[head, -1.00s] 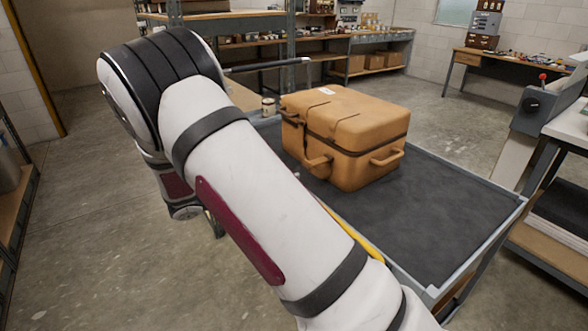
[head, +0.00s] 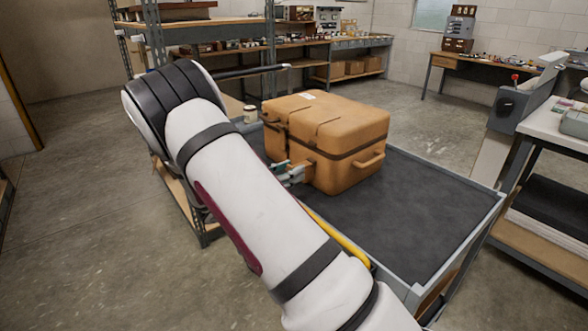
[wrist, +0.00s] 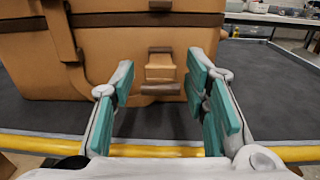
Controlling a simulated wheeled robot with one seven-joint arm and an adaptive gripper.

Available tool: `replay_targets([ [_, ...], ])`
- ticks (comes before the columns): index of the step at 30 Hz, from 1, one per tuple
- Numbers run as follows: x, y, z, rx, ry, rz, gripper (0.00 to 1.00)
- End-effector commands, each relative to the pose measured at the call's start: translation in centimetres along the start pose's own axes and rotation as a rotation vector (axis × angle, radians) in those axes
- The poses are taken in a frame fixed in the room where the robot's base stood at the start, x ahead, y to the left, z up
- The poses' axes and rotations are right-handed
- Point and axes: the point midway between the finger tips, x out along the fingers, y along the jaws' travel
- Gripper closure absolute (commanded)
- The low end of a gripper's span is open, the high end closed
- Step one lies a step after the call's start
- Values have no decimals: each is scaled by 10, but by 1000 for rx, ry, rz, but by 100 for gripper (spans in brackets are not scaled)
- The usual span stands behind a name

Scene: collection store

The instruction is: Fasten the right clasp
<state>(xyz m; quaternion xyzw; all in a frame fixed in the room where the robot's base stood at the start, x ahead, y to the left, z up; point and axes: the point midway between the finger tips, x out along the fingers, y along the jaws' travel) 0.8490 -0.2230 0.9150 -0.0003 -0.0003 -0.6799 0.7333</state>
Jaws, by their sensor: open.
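The tan hard case (head: 345,125) sits with its lid down on the cart. In the wrist view, its front wall (wrist: 100,90) fills the upper left and middle. The right clasp (wrist: 160,72) is a small tan flap with a brown bar at its lower end. It appears to stick out from the wall below a brown catch piece (wrist: 160,50) at the seam. My gripper (wrist: 160,80) is open, with one teal-padded finger on each side of the clasp and a gap to it on both sides. In the head view, my gripper (head: 290,173) is at the case's front, partly hidden by my arm.
The cart's dark mat (head: 425,210) is clear to the right of the case. A yellow bar (wrist: 190,151) runs along the cart's near edge, under my gripper. A tan strap-like piece (wrist: 62,30) is left of the clasp.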

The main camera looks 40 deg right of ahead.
Motion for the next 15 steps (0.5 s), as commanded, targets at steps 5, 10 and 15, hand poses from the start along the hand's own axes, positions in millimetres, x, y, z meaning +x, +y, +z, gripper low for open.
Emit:
replay_targets([
  [5, 16, 0, 0, 1, 0, 0, 58],
  [10, 19, 0, 0, 1, 0, 0, 58],
  [15, 19, 0, 0, 1, 0, 0, 58],
])
